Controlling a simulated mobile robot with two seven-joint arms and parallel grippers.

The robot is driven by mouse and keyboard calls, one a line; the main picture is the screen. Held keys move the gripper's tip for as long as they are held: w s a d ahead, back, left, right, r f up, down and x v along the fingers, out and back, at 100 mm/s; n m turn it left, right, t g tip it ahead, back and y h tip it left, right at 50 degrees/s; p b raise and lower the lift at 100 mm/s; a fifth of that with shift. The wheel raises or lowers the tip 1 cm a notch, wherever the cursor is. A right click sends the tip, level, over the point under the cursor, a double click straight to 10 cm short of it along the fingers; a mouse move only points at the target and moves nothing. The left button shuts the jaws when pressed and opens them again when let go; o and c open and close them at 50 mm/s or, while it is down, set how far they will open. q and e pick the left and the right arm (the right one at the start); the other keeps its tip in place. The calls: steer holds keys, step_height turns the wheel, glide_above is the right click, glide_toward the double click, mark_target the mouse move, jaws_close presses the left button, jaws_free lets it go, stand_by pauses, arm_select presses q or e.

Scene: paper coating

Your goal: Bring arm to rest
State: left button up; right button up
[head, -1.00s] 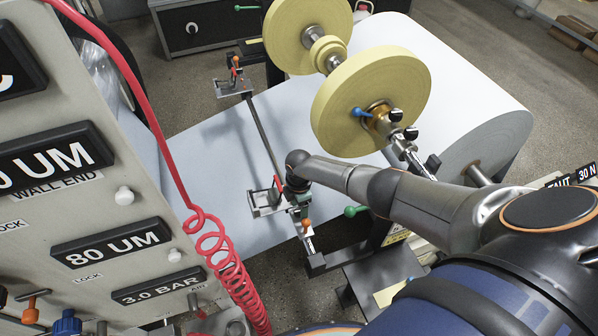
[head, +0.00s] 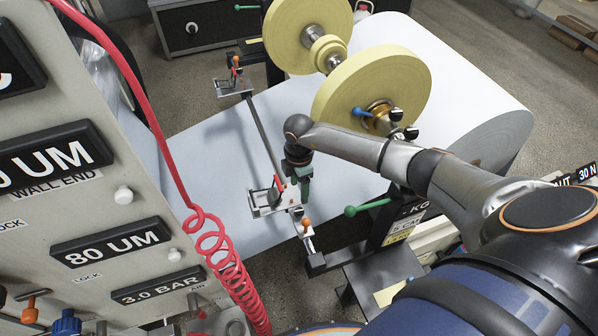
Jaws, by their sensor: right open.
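My right arm reaches in from the right over the machine. My right gripper (head: 304,190) hangs at its end, pointing down, open with nothing seen between its fingers. It is just right of the near clamp with the red lever (head: 276,190), at the near end of the dark bar (head: 262,132) across the white web (head: 215,150). I cannot tell whether it touches the clamp. My left gripper is not in view.
A green-knobbed lever (head: 368,207) is right of my gripper. A panel (head: 120,210) and coiled red hose (head: 225,265) fill the left.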

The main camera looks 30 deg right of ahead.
steer(key=shift+r, duration=0.8)
steer(key=shift+a, duration=0.1)
